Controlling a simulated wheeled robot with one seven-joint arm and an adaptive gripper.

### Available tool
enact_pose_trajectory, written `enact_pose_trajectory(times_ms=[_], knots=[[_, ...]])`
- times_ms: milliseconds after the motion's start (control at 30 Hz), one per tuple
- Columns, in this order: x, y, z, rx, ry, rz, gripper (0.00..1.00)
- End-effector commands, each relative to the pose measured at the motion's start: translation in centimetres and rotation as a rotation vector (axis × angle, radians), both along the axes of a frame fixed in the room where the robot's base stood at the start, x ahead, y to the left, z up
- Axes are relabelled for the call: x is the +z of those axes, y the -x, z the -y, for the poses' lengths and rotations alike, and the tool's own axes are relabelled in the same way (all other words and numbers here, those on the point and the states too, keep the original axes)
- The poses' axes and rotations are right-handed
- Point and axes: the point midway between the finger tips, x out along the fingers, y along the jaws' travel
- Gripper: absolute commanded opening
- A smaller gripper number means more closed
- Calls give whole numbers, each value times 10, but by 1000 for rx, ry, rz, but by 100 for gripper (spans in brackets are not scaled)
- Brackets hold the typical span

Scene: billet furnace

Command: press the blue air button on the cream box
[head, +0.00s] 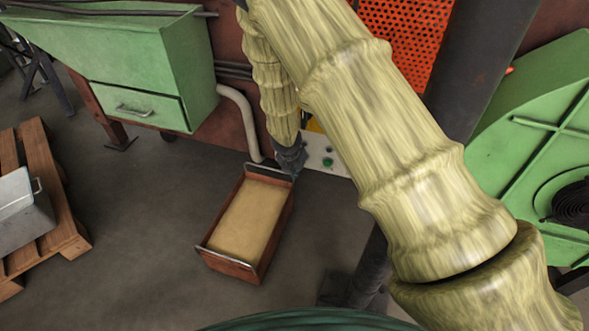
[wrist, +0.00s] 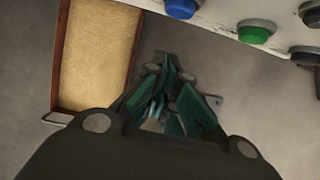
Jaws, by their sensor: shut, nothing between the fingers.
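The cream box (head: 322,156) stands behind my gripper in the head view, partly hidden by my arm. In the wrist view its panel (wrist: 216,17) crosses the top right, and the blue button (wrist: 181,8) is at the top edge, partly cut off. A green button (wrist: 255,32) sits to the right of it, with dark knobs further right. My gripper (wrist: 168,78) is shut and empty, below the blue button in the wrist view and apart from the panel. In the head view my gripper (head: 293,172) is small and dark, beside the box's left end.
A red-brown tray (head: 206,256) filled with tan sand-like material lies close below my gripper. A green cabinet with a drawer (head: 137,106) stands at left, a wooden pallet (head: 68,238) with a grey metal bin (head: 22,212) at far left. Green machinery (head: 545,110) is at right.

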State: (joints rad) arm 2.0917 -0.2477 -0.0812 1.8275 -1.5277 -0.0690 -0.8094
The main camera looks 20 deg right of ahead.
Motion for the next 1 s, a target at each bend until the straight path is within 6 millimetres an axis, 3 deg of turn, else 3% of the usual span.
enact_pose_trajectory(times_ms=[500,1000], knots=[[3,-25,17,-2,-1,1,0],[2,-29,20,0,1,1,0]])
